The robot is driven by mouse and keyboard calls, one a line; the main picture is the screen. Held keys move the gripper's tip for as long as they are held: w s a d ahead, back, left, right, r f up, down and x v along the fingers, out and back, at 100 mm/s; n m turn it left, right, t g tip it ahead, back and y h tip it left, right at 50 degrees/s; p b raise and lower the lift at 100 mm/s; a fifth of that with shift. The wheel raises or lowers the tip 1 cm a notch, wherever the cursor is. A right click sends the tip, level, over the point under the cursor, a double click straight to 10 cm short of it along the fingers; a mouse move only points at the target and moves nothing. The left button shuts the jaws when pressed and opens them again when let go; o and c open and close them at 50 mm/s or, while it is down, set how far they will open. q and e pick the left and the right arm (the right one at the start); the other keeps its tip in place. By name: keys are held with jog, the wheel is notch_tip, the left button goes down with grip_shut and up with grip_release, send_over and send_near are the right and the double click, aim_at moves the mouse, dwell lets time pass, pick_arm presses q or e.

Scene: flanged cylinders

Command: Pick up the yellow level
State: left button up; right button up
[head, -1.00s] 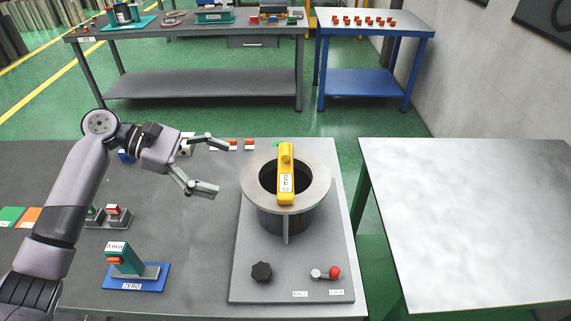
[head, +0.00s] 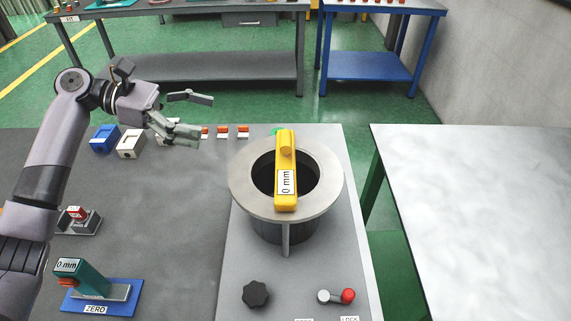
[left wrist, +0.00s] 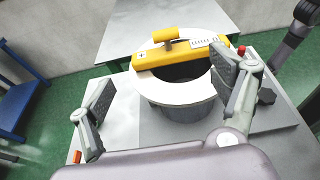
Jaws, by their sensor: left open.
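My left gripper (head: 193,115) is open and empty, up and to the left of the cylinder, apart from the level. In the left wrist view the level (left wrist: 180,50) lies on the flange beyond the open fingers (left wrist: 160,100). The right finger overlaps part of the cylinder there. My right gripper is not in view.
The cylinder stands on a grey plate (head: 250,262) with a black knob (head: 256,294) and a red-tipped lever (head: 347,296). A teal gauge on a blue ZERO base (head: 125,303) stands front left. Small blocks (head: 130,144) line the back. A bare pale table (head: 480,200) stands right.

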pick_arm(q)
jog(key=p, duration=0.3)
send_near(281, 139)
jog(key=x, duration=0.3)
jog(key=w+x, duration=0.1)
jog(key=x, duration=0.1)
jog(key=shift+d+f, duration=0.1)
jog(key=shift+d, duration=0.1)
jog(key=p+x, duration=0.1)
jog(key=x, duration=0.1)
jog(key=s+p+x, duration=0.1)
jog(key=x, duration=0.1)
jog(key=shift+d+f, duration=0.1)
jog(key=shift+d, duration=0.2)
jog(key=shift+d+f, duration=0.2)
jog(key=shift+d, duration=0.3)
jog(key=shift+w, duration=0.1)
jog(key=shift+a, duration=0.1)
jog(key=shift+c, duration=0.6)
jog(key=shift+c, duration=0.6)
jog(key=c, duration=1.4)
